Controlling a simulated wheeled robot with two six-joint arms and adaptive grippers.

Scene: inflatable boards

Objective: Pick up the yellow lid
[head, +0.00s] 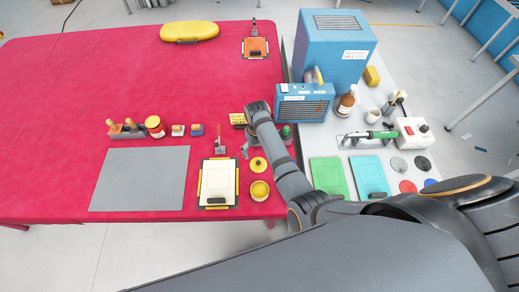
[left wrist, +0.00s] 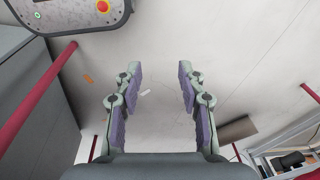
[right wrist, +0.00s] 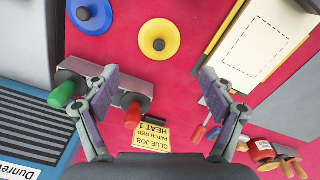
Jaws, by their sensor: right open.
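The yellow lid (head: 258,164) is a round disc with a dark centre knob. It lies on the red table just behind a round yellow container (head: 260,190). In the right wrist view the lid (right wrist: 158,38) lies flat at the top middle, ahead of my right gripper (right wrist: 160,78). That gripper is open and empty, its fingers apart from the lid. In the head view my right wrist and forearm hide most of it. My left gripper (left wrist: 158,72) is open and empty over bare floor; it does not show in the head view.
A blue lid (right wrist: 90,14) and a block with green and red handles (right wrist: 85,85) are close by. A framed cream board (head: 218,183) lies left of the lid. The table's left half is mostly clear.

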